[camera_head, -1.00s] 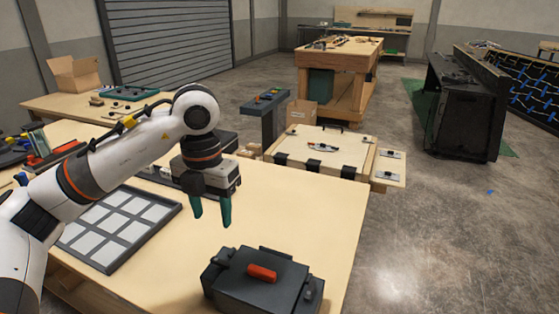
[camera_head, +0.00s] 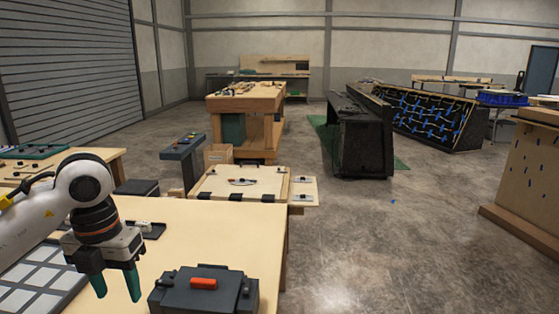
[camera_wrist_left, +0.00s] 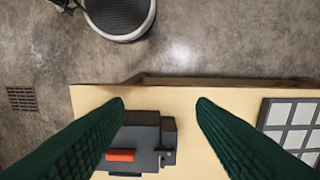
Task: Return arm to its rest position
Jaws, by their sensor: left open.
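My left arm (camera_head: 85,190) comes in from the left in the head view, with white links and dark joints. My left gripper (camera_head: 118,288) has green fingers pointing down, apart and empty, above the light wooden table (camera_head: 215,230). The fingers also show in the left wrist view (camera_wrist_left: 160,103), spread wide with nothing between them in their grip. A dark grey box with a red handle (camera_head: 204,291) stands on the table just right of the gripper. It also shows in the left wrist view (camera_wrist_left: 140,140), below the fingers. My right gripper is in neither view.
A tray of pale square panels (camera_head: 30,285) lies on the table left of the gripper. Beyond the table stand a low wooden panel with black clips (camera_head: 240,183), a grey post-like console (camera_head: 184,150) and a workbench (camera_head: 245,105). Open concrete floor (camera_head: 370,240) lies to the right.

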